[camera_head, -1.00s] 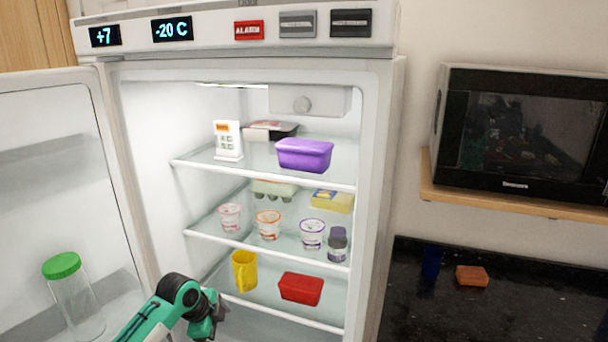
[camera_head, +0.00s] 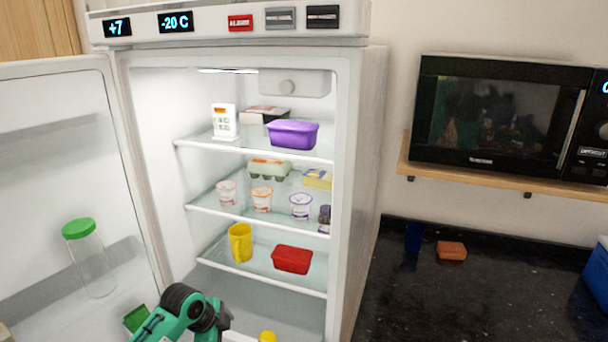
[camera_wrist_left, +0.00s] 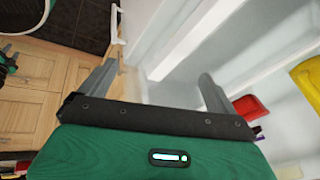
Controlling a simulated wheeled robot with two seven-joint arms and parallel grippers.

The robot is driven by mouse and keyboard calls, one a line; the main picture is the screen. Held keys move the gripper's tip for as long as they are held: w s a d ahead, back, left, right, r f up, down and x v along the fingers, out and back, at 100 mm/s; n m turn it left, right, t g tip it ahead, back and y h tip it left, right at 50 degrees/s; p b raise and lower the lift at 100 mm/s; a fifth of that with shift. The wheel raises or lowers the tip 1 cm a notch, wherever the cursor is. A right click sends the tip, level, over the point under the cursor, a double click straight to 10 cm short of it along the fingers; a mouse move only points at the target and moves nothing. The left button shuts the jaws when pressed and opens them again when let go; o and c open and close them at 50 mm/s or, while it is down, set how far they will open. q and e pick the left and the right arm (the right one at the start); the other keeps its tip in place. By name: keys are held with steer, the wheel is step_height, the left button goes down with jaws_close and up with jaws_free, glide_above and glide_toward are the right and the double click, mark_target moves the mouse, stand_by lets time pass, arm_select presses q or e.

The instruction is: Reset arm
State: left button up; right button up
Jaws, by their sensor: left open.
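My left arm, green and black, comes in at the bottom of the head view, in front of the open fridge (camera_head: 346,200). My left gripper shows in the left wrist view (camera_wrist_left: 155,88) with its two grey fingers spread and nothing between them. In the head view its fingers cannot be made out behind the arm. A yellow mug (camera_head: 240,243) and a red tub (camera_head: 292,260) stand on the lower fridge shelf. In the wrist view the yellow mug (camera_wrist_left: 308,76) and the red tub (camera_wrist_left: 250,107) lie to the right of the fingers, apart from them. My right gripper is in neither view.
The open fridge door (camera_head: 60,150) stands at the left, with a green-lidded jar (camera_head: 88,260) in it. A purple tub (camera_head: 293,134) and several pots fill the upper shelves. A microwave (camera_head: 500,115) sits above a black countertop (camera_head: 440,300) holding an orange block (camera_head: 451,250).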

arm_select(q)
steer(key=s+d+f+n, duration=0.2)
steer(key=s+f+n, duration=0.1)
steer(key=s, duration=0.6)
steer(key=s+d+f+n, duration=0.1)
steer(key=s+f+n, duration=0.2)
steer(key=s, duration=0.6)
steer(key=s+a+r+n+y, duration=0.25)
steer(key=s+n, duration=0.25)
steer(key=s, duration=0.4)
steer(key=s+a+r+n+y, duration=0.1)
steer(key=s+a+n, duration=0.3)
steer(key=s, duration=0.5)
step_height(320, 180, down, 34)
steer(key=g+b, duration=0.1)
steer(key=b, duration=0.4)
steer(key=s+a+f+b, duration=0.1)
steer(key=s+f+b, duration=0.1)
steer(key=s+f, duration=0.7)
steer(key=s+a+f+g+b, duration=0.1)
steer(key=s+a+f+b, duration=0.1)
steer(key=s+f, duration=0.8)
step_height(320, 180, down, 8)
steer(key=shift+s+f+b, duration=0.1)
steer(key=shift+s+b, duration=0.1)
steer(key=shift+b, duration=0.3)
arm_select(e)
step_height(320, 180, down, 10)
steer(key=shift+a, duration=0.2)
